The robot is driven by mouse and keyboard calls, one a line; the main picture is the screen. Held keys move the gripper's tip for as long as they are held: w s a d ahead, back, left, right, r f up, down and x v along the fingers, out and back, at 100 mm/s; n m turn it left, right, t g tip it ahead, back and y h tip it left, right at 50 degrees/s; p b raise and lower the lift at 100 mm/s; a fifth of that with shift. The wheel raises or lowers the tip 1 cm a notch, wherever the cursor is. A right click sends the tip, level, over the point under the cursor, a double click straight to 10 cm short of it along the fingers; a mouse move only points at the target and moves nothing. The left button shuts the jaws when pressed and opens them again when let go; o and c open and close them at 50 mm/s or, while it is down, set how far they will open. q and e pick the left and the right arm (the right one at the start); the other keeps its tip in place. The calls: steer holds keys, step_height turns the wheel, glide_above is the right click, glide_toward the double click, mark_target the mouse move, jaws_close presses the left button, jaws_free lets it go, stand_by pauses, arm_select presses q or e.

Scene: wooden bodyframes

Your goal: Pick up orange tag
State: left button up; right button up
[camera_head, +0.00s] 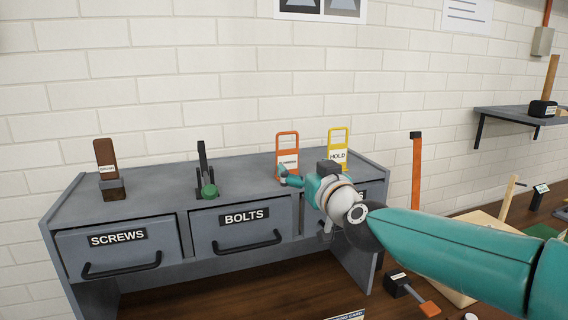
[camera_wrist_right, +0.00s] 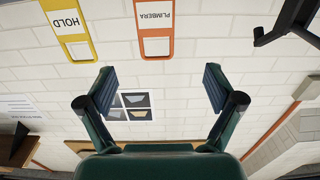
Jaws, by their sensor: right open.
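The orange tag (camera_head: 287,146) stands upright on the grey drawer unit's top, near its right end. Its frame has an open upper window and a white label below. In the right wrist view the orange tag (camera_wrist_right: 154,46) appears upside down at the top, ahead of my fingers and roughly centred between them. My right gripper (camera_head: 290,177) is just in front of the tag in the head view and covers its lower right part. In the wrist view the gripper (camera_wrist_right: 160,88) has its fingers wide apart with nothing between them. My left gripper is out of view.
The yellow HOLD tag (camera_head: 338,146) stands close right of the orange one. A green-knobbed clamp-like item (camera_head: 208,190) and a brown tag in a block (camera_head: 108,170) stand left on the drawer unit (camera_head: 240,172). The brick wall is close behind.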

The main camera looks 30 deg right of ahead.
mark_target(288, 151)
steer(key=x, duration=0.6)
steer(key=shift+w+f, duration=0.1)
steer(key=shift+w, duration=0.25)
steer(key=shift+d+p+x, duration=0.15)
steer(key=shift+p+x, duration=0.25)
steer(key=shift+x, duration=1.05)
steer(key=shift+d+p+x, duration=0.2)
steer(key=shift+p+x, duration=0.15)
steer(key=shift+x, duration=1.1)
steer(key=shift+s, duration=0.1)
steer(key=c, duration=1.2)
steer(key=shift+o, duration=0.2)
step_height(288, 151, up, 9)
steer(key=p, duration=0.6)
steer(key=shift+f, duration=0.15)
steer(key=shift+r, duration=0.75)
